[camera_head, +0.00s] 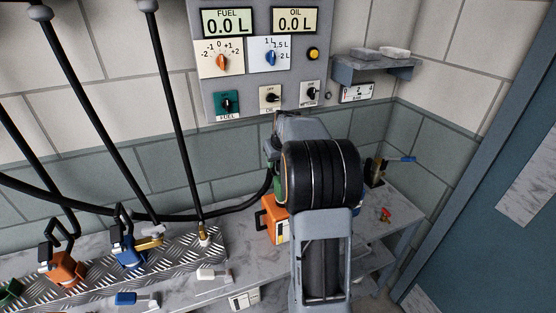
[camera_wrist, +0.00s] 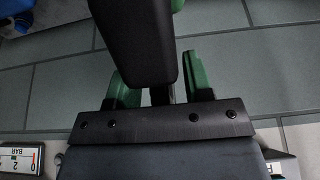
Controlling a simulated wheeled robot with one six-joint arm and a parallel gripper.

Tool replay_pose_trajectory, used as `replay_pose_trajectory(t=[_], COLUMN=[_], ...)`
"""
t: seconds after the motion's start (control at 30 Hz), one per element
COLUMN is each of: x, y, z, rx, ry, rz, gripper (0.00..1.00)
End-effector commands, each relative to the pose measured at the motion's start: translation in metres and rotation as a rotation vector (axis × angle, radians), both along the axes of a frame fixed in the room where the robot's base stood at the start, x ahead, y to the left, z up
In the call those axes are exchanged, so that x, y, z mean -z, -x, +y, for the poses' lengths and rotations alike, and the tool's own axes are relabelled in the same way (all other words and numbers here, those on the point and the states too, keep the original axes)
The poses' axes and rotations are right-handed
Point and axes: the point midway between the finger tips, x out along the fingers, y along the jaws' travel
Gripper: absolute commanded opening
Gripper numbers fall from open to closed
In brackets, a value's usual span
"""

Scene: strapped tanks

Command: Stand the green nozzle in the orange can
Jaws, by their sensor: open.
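The orange can (camera_head: 270,222) stands on the bench, partly hidden behind my arm. A sliver of the green nozzle (camera_head: 276,186) shows just above it, with a black hose running to it from the left. My arm hides whether its spout is in the can's opening. My gripper (camera_head: 274,152) is at the nozzle. In the wrist view my gripper (camera_wrist: 159,68) is open, with a dark part of the nozzle (camera_wrist: 146,38) in front of and between the jaws. Contact with the jaws cannot be told. The can is not visible there.
An orange nozzle (camera_head: 64,268) and a blue nozzle (camera_head: 124,250) stand on the metal tread plate at left. The fuel and oil panel (camera_head: 255,55) is on the wall behind. A small shelf (camera_head: 372,66) juts out at right. A red valve (camera_head: 386,214) lies on the bench.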

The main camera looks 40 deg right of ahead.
Motion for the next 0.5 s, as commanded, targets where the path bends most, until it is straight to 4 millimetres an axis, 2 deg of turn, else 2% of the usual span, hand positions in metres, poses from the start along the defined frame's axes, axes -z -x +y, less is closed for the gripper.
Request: replay_pose_trajectory(t=[0.13,0.23,0.5], x=[-0.005,-0.016,-0.067], y=[0.002,0.006,0.027], z=[0.000,0.001,0.006], rx=[0.000,0.000,0.001], ry=[0.000,0.002,0.003], rz=[-0.001,-0.004,-0.005], gripper=[0.47,0.47,0.47])
